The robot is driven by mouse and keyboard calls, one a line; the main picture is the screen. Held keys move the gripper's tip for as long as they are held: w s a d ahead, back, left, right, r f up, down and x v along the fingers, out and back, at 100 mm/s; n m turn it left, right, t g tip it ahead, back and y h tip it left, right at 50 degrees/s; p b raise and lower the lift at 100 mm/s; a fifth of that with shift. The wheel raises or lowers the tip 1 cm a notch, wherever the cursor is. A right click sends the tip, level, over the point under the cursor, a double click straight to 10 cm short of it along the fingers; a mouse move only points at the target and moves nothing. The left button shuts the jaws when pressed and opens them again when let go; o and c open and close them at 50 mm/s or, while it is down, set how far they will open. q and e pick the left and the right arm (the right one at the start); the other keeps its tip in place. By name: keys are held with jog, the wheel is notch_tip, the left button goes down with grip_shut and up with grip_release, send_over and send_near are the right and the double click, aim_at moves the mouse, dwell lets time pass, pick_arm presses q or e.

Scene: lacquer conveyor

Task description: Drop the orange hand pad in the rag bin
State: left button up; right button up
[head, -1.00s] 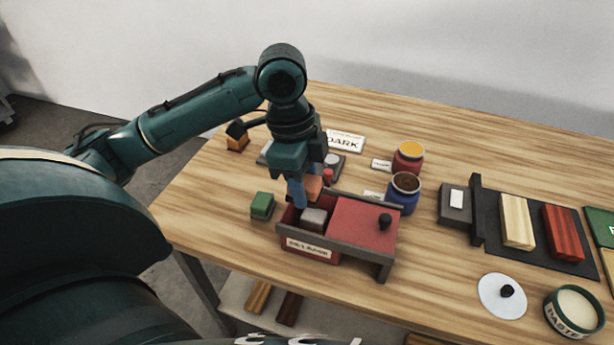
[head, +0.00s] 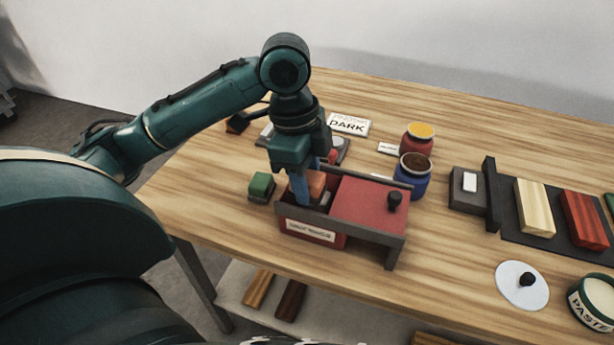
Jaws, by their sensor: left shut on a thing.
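The orange hand pad (head: 317,182) is held between the fingers of my left gripper (head: 313,187) in the head view. The gripper points down, with its blue fingertips over the open left part of a red bin (head: 298,237). The bin has a white label, too blurred to read surely, and a red lid (head: 367,205) with a black knob covers its right part. The pad is at about rim height; I cannot tell whether it touches anything inside. The fingers hide most of the bin's opening. My right gripper is not in view.
A green block (head: 261,186) stands close left of the bin. A red jar (head: 416,140) and a blue jar (head: 412,178) stand behind its right side. A white disc lid (head: 522,285) and a paste tin (head: 592,303) lie at front right. Wood samples (head: 534,207) sit further right.

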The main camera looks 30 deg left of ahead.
pick_arm(q)
jog(key=o, duration=0.9)
jog(key=shift+o, duration=0.8)
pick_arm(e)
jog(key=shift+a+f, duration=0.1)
pick_arm(q)
jog(key=shift+r, duration=0.1)
notch_tip(320, 180, up, 13)
jog(key=a+p, duration=0.2)
jog(key=p, duration=0.1)
jog(key=shift+s, duration=0.25)
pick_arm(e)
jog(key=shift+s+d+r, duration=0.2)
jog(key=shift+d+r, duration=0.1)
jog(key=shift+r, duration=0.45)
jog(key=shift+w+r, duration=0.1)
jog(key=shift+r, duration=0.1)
